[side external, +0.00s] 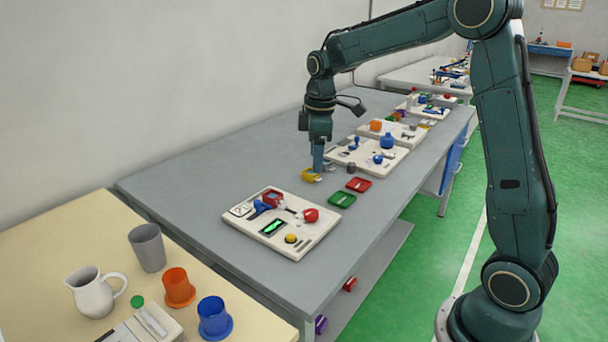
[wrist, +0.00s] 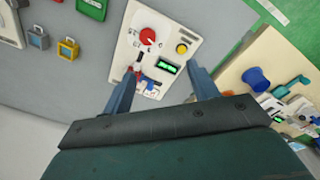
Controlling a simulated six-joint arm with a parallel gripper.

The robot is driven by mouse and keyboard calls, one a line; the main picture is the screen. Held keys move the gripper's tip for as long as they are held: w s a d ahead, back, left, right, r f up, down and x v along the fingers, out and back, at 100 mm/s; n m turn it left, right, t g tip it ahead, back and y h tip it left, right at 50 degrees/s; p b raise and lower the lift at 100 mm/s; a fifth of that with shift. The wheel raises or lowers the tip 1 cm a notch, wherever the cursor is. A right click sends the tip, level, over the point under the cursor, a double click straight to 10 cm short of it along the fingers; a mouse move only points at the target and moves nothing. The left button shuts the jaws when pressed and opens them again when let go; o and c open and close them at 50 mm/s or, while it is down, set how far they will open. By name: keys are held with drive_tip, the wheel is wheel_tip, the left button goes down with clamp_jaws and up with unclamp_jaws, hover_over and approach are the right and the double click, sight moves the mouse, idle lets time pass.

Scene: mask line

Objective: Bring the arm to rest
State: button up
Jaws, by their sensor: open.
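My gripper (side external: 319,166) hangs pointing down over the grey bench (side external: 215,165), its tips close to a small yellow padlock-like piece (side external: 311,176). In the wrist view my gripper (wrist: 163,90) has its two blue-grey fingers spread apart with nothing held between them. The yellow piece (wrist: 68,49) shows there to the left of the fingers, apart from them. Beyond the fingers a white panel (wrist: 172,30) shows in the gap, with a red dial (wrist: 148,36) and a yellow button (wrist: 182,48). I cannot tell the exact height of the tips.
The white panel (side external: 245,226) lies at the bench's near end. A green tray (side external: 342,200) and a red tray (side external: 359,184) lie right of my gripper. More boards with parts stand farther back. A cream table with a jug (side external: 92,293) and cups is at the lower left.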

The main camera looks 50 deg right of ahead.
drive_tip(key=s+a+r+m+t, duration=0.1)
drive_tip(key=s+a+r+m, duration=0.1)
drive_tip(key=s+a+r, duration=0.3)
drive_tip(key=s+a+r+m+t, duration=0.1)
drive_tip(key=s+a+r+m, duration=0.15)
drive_tip(key=s, duration=0.55)
drive_tip(key=s+a+f+m+t, duration=0.1)
drive_tip(key=s+a+m+t, duration=0.1)
drive_tip(key=s, duration=1.1)
drive_tip(key=shift+a+f+m+t, duration=0.4)
drive_tip(key=shift+a+m, duration=0.25)
